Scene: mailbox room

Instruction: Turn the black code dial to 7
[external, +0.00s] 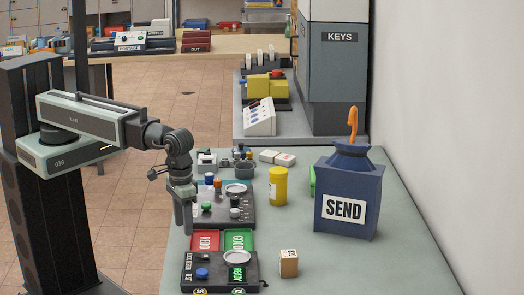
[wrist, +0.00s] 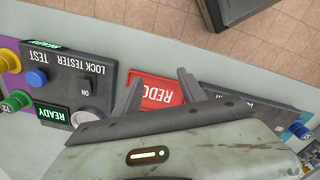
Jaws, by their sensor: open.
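A dark control panel (external: 222,220) lies on the grey-green table in the external view. A small black knob (external: 235,201) on it, below a pale disc, looks like the code dial; its setting is too small to read. My gripper (external: 183,226) points down at the panel's left edge, to the left of the knob and apart from it. In the wrist view my gripper (wrist: 160,90) is open and empty, its fingers spread over the red REDO tray (wrist: 158,90). The knob is not visible in the wrist view.
The lock tester (wrist: 72,82) lies left of my fingers in the wrist view. A green tray (external: 239,240) sits beside the red one. A yellow jar (external: 278,186), a blue SEND bag (external: 349,190) and a small tan block (external: 289,263) stand further right.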

